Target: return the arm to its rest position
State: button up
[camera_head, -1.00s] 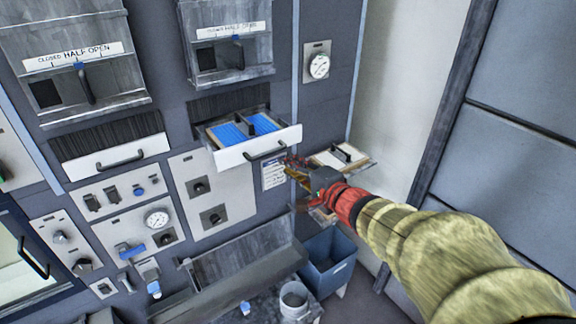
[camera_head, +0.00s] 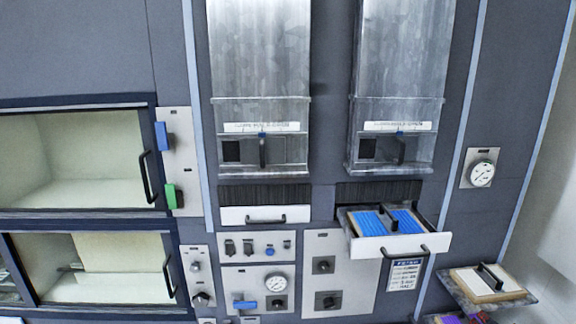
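My arm and my gripper are out of the now picture, so I cannot see whether the gripper is open or shut. The place in front of the wall panel where the arm was is clear in this view.
A drawer (camera_head: 437,241) with blue filter pads (camera_head: 369,223) stands pulled out. The neighbouring drawer (camera_head: 237,215) is closed. A shelf (camera_head: 462,292) with a handled board (camera_head: 497,284) juts out at the lower right. Two windowed chambers (camera_head: 75,160) are at left. Gauges and switches fill the panels.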

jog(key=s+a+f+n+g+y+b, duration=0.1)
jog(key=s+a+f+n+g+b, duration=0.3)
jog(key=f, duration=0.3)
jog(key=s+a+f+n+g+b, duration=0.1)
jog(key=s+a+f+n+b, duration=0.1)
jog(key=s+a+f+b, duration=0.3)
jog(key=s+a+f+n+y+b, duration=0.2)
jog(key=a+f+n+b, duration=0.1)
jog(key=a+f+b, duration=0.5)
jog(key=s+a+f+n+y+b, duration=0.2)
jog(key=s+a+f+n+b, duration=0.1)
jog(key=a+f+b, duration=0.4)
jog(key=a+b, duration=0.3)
jog(key=b, duration=0.2)
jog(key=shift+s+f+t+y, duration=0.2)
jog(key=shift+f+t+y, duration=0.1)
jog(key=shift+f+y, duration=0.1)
